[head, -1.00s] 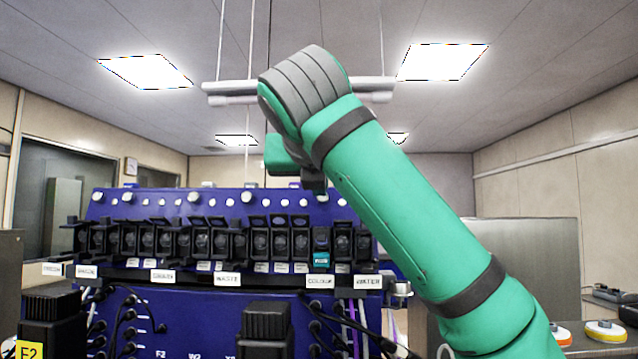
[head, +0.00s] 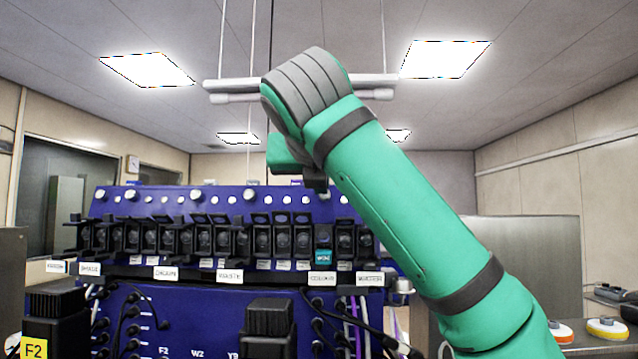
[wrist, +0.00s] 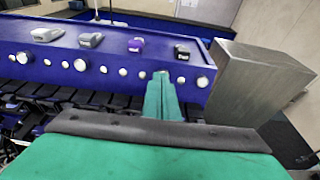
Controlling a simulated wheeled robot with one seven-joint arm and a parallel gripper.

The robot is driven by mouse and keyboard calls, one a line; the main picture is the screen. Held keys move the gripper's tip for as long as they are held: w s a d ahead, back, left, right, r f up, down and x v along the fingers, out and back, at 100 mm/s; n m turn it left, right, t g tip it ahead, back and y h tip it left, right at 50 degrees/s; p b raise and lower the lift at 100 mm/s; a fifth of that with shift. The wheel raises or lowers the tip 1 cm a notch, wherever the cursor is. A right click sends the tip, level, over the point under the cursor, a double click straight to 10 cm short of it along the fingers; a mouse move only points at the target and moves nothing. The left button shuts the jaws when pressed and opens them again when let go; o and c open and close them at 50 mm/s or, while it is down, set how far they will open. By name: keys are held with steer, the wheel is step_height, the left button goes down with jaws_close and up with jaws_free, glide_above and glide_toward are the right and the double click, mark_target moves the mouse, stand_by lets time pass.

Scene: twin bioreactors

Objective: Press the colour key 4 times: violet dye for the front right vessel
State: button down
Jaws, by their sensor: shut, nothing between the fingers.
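The blue panel (head: 215,300) spans the left and middle of the head view, with a row of black rocker keys. A small label reading COLOUR (head: 322,278) sits below the row at the right, with a teal-faced key (head: 323,256) just above it. My gripper (wrist: 162,80) shows in the wrist view as a narrow green wedge, shut and empty, over the panel's row of white knobs. In the head view my arm hides most of it. I cannot tell whether it touches anything. No vessel can be made out for certain.
Small grey, purple (wrist: 136,45) and black blocks stand on the panel's top in the wrist view. A grey metal box (wrist: 255,83) stands close at the right. Black-capped units (head: 267,325) and cables are in front of the panel. Yellow and orange round items (head: 607,328) lie far right.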

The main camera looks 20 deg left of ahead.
steer(key=shift+w, duration=0.15)
steer(key=shift+w+a+f, duration=0.1)
steer(key=shift+w+f, duration=0.1)
steer(key=shift+w, duration=0.45)
steer(key=shift+w, duration=0.15)
steer(key=shift+w+f, duration=0.1)
steer(key=shift+w, duration=0.15)
steer(key=shift+a, duration=0.1)
steer(key=shift+v, duration=1.55)
